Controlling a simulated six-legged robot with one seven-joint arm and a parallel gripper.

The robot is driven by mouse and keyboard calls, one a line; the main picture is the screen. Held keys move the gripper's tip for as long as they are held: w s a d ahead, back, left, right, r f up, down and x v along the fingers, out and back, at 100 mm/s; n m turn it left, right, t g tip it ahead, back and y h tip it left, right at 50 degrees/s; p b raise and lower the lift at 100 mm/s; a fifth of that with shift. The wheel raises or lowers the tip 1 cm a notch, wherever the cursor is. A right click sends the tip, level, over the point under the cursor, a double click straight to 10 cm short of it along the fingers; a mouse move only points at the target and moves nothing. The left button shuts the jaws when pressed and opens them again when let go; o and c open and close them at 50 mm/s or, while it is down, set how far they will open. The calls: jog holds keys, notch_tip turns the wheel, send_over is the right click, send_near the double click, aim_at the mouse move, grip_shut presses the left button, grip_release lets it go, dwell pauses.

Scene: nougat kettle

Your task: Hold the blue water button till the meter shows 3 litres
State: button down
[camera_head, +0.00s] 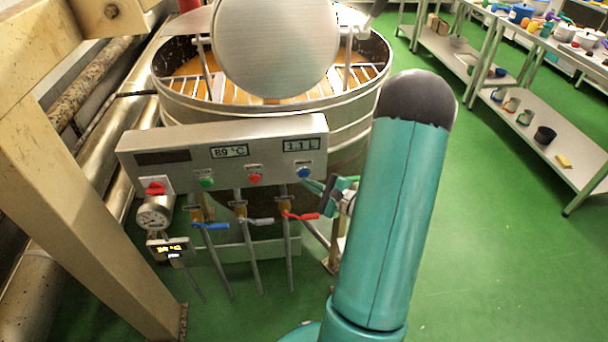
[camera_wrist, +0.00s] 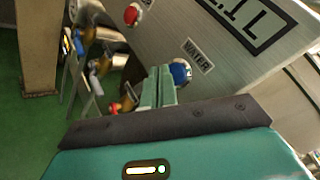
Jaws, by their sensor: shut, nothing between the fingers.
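The blue water button (camera_head: 304,172) is at the right end of the grey control panel's front. It also shows in the wrist view (camera_wrist: 181,72), below a label reading WATER. The litre meter (camera_head: 301,144) above it reads 1.1 L; the wrist view shows only part of this meter (camera_wrist: 256,22). My gripper (camera_head: 312,184) is shut and empty, its green fingertips right at the blue button. In the wrist view the fingers (camera_wrist: 160,72) overlap the button's left edge. I cannot tell whether they press it in.
A red button (camera_head: 255,178) and a green button (camera_head: 206,183) sit to the left on the panel (camera_head: 190,145). Valve handles and pipes hang below. The large kettle (camera_head: 350,100) stands behind. Shelves (camera_head: 545,135) stand at right; green floor lies open between.

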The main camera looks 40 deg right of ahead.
jog(key=shift+w+d, duration=0.2)
jog(key=shift+w, duration=0.15)
jog(key=shift+w+d, duration=0.25)
jog(key=shift+w, duration=0.1)
dwell(2.3)
jog(key=shift+s, duration=0.1)
dwell(3.2)
jog(key=shift+s+a, duration=0.5)
jog(key=shift+s, duration=0.1)
jog(key=shift+s+a, duration=0.7)
jog(key=shift+s, duration=0.35)
jog(key=shift+s+a, duration=0.7)
jog(key=shift+s, duration=0.35)
